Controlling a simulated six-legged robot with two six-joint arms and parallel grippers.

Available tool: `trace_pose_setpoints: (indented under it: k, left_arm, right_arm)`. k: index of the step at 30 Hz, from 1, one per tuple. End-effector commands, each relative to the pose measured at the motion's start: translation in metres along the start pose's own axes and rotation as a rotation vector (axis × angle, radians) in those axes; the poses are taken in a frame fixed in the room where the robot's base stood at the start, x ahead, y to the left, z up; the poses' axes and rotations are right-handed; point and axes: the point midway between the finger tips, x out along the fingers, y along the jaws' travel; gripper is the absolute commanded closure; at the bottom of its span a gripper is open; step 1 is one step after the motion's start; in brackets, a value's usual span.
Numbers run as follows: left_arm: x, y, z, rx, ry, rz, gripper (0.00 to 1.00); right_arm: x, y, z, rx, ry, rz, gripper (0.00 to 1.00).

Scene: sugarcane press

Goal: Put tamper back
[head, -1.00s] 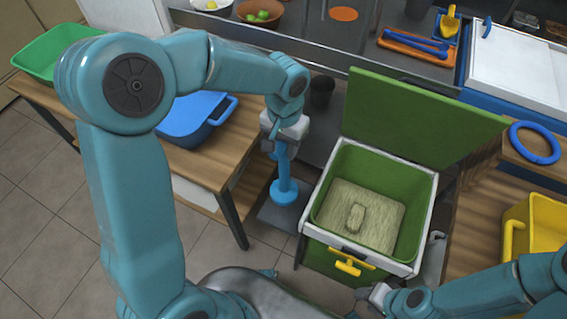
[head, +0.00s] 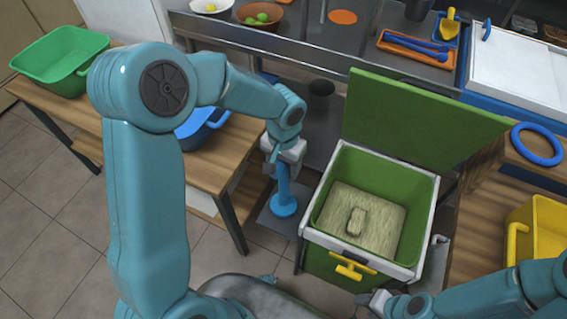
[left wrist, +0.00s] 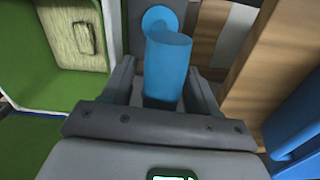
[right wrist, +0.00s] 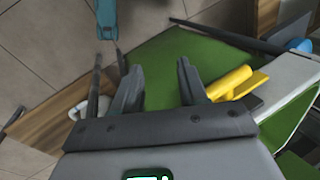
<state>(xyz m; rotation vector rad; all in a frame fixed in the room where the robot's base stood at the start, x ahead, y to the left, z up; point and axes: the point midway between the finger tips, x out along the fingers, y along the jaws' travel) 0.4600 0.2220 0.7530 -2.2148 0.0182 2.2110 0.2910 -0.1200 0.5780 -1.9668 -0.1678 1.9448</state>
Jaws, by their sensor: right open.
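The blue tamper (head: 283,190) is upright, its round base low over a grey plate (head: 268,224) between the wooden table and the press box. I cannot tell if the base touches the plate. My left gripper (head: 284,164) is at its upper end. In the left wrist view the blue handle (left wrist: 167,70) is between the fingers (left wrist: 160,82), with the base disc beyond it; the gripper appears shut on it, though a narrow gap shows on one side. My right gripper (head: 368,298) is open and empty, low near the box front; it also shows in the right wrist view (right wrist: 160,68).
The green box (head: 332,175) has a raised lid (head: 415,115) and a pale pressed block (head: 385,215) inside. A blue tub (head: 195,130) and a green tub (head: 60,60) stand on the left table (head: 165,165). A yellow bin (head: 540,245) stands right.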

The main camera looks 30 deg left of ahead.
Motion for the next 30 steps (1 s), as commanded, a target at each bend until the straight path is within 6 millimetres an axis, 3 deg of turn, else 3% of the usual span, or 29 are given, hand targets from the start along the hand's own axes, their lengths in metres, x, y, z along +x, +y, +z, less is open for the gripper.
trace_pose_setpoints:
  k: [11,24,30]
  left_arm:
    - [-0.008,0.0,0.0,0.0,0.001,0.0,0.39]
    - [-0.101,0.0,-0.001,-0.001,0.004,0.0,0.39]
    - [-0.122,0.0,0.0,0.001,0.001,0.0,0.39]
  right_arm:
    - [-0.006,-0.002,0.0,0.0,0.001,0.0,0.57]
    - [-0.015,-0.005,0.0,0.0,0.0,0.0,0.57]
    - [-0.017,-0.006,0.0,0.0,0.0,0.0,0.57]
